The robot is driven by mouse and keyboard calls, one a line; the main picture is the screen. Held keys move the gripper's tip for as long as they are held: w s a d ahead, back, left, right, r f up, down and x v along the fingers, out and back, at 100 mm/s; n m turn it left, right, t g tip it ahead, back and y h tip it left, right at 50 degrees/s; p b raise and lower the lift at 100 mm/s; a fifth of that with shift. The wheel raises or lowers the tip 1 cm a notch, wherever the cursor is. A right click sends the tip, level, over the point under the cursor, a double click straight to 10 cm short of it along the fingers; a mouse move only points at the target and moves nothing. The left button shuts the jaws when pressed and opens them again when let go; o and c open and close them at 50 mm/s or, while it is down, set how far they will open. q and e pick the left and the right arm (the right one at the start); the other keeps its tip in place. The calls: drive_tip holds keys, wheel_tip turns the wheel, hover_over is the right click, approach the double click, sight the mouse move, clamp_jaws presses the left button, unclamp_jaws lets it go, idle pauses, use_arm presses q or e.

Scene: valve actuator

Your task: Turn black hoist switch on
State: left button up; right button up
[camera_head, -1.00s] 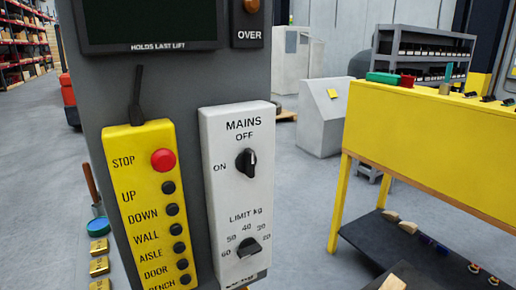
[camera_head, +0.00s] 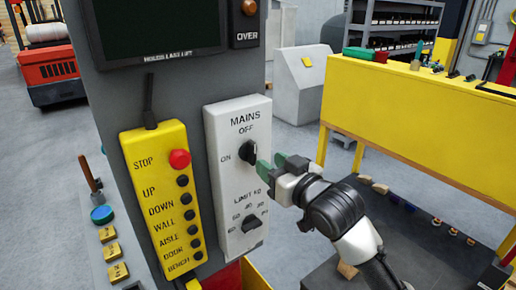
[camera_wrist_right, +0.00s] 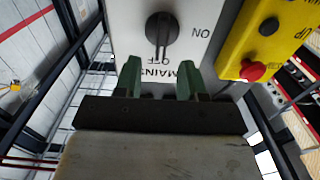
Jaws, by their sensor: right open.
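The black MAINS switch (camera_head: 248,152) is a round knob on the white panel (camera_head: 232,112), marked OFF above and ON to its left. Its pointer ridge lines up with OFF, also in the wrist view, where the knob (camera_wrist_right: 160,30) is upside down. My right gripper (camera_head: 270,162), with green fingertips, is just right of and in front of the knob. In the wrist view the open fingers (camera_wrist_right: 158,76) are spread wider than the knob, with nothing between them. The tips look short of the knob; no contact shows. My left gripper is not in view.
A yellow pendant (camera_head: 160,190) with a red STOP button (camera_head: 179,159) hangs left of the panel. A black LIMIT knob (camera_head: 251,222) is below the switch. A dark screen (camera_head: 155,25) is above. A yellow bench (camera_head: 420,120) stands at the right.

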sight(255, 153)
drive_tip(key=p+x, duration=0.1)
drive_tip(key=x, duration=0.3)
drive_tip(key=shift+a+r, duration=0.15)
drive_tip(key=shift+a, duration=0.05)
drive_tip(key=shift+w+a, duration=0.3)
drive_tip(key=shift+w, duration=0.3)
drive_tip(key=shift+c, duration=0.3)
clamp_jaws()
